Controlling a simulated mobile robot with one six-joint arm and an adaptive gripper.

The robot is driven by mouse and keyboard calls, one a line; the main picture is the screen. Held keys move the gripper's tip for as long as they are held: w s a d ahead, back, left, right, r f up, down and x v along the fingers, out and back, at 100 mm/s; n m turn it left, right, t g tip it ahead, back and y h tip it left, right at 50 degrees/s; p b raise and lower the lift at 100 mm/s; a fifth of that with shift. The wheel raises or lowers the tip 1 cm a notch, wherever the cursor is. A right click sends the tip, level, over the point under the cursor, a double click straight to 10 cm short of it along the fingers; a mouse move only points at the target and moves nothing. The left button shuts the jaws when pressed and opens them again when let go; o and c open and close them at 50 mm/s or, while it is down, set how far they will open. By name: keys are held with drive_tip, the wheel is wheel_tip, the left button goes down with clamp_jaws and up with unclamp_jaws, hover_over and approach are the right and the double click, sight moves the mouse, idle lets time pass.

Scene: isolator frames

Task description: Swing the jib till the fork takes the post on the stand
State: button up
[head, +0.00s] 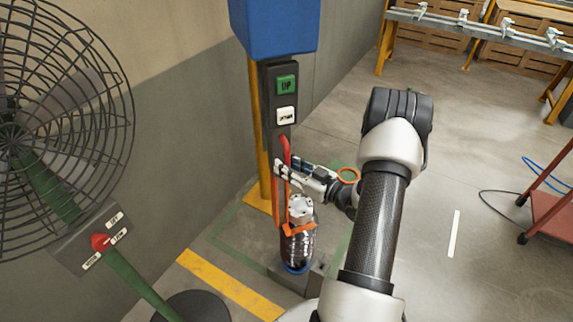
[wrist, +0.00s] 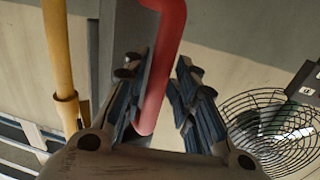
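The jib shows as a blue housing (head: 275,25) with a dark upright arm (head: 268,95) below it, bearing a green UP and a white DOWN button. A red handle (head: 286,150) is on this arm; it also shows in the wrist view (wrist: 168,40). My gripper (head: 284,172) is closed in around the handle, its fingers (wrist: 163,85) on both sides of the bar. An orange fork (head: 301,230) is lower down, against a dark ribbed post (head: 298,250) with a pale top. The post stands upright on a grey stand (head: 312,280). I cannot tell whether the fork surrounds it.
A caged fan (head: 65,120) with a red-knobbed switch box (head: 100,242) stands at the left; the fan also shows in the wrist view (wrist: 275,130). A yellow pole (head: 258,130) is behind the jib. A red cart (head: 550,210) is at right. Floor between is mostly clear.

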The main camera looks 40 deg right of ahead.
drive_tip(key=shift+o, duration=0.7)
drive_tip(key=shift+d, duration=0.1)
drive_tip(key=shift+s, duration=0.25)
drive_tip(key=s+d, duration=0.2)
drive_tip(key=s, duration=0.9)
